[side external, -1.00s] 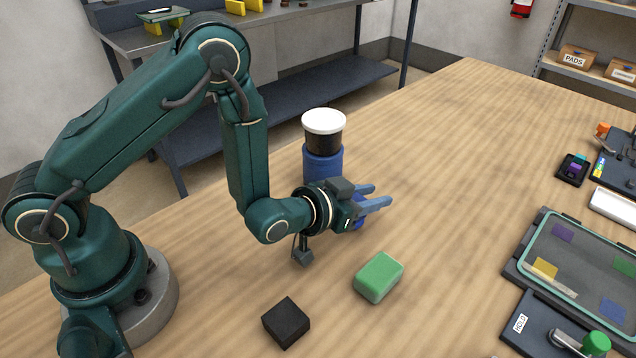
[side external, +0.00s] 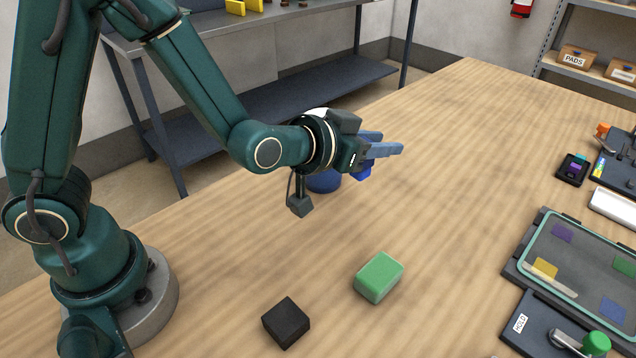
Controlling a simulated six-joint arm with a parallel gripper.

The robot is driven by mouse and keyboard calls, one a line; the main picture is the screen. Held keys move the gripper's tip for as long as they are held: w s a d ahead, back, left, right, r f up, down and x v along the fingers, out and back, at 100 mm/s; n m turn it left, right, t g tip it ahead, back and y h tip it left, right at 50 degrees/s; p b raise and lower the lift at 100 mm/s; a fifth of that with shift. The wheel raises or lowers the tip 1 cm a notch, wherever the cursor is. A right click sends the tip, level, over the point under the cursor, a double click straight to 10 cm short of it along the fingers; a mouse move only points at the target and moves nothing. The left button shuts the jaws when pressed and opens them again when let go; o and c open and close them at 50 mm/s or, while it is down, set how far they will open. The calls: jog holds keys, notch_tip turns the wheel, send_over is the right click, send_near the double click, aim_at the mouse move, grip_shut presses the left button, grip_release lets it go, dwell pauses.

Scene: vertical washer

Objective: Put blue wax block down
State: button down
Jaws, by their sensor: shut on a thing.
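My gripper (side external: 384,148) points to the right above the middle of the table, its two blue-grey fingers closed on the blue wax block (side external: 362,173). Only a small lower part of the block shows; the fingers and gripper body hide the rest. The block is held in the air, apart from the table.
A green block (side external: 379,278) and a black block (side external: 286,322) lie on the wooden table (side external: 450,200). A blue container (side external: 323,182) stands partly hidden behind my gripper. A framed tray (side external: 545,225) with coloured patches is at right. The table's middle right is clear.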

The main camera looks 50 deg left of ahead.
jog(key=a+r+n+g+y, duration=0.1)
jog(key=a+r+n+y, duration=0.1)
jog(key=a+n+y, duration=0.1)
jog(key=a+r+n+g+y, duration=0.1)
jog(key=a+r+n+y, duration=0.1)
jog(key=a, duration=0.4)
jog(key=a+r+n+g+y, duration=0.1)
jog(key=a+r+n+y, duration=0.2)
jog(key=a+n+y, duration=0.1)
jog(key=shift+w+a+y, duration=0.2)
jog(key=shift+a+y, duration=0.15)
jog(key=shift+y, duration=0.05)
jog(key=s+a+f+n+g+y, duration=0.2)
jog(key=s+a+n+g, duration=0.25)
jog(key=s, duration=0.25)
jog(key=s+a+f+n+g+y, duration=0.2)
jog(key=s+a+n+g+y, duration=0.1)
jog(key=s+a+n+g, duration=0.25)
jog(key=shift+h, duration=0.3)
jog(key=shift+s+d+f, duration=0.25)
jog(key=shift+d+f, duration=0.05)
jog(key=shift+f, duration=2)
jog(key=shift+s+d+f, duration=0.25)
jog(key=shift+d+f, duration=0.1)
jog(key=shift+f, duration=2)
jog(key=shift+s+d+f, duration=0.25)
jog(key=shift+d+f, duration=0.05)
jog(key=shift+f, duration=2)
jog(key=shift+f, duration=0.15)
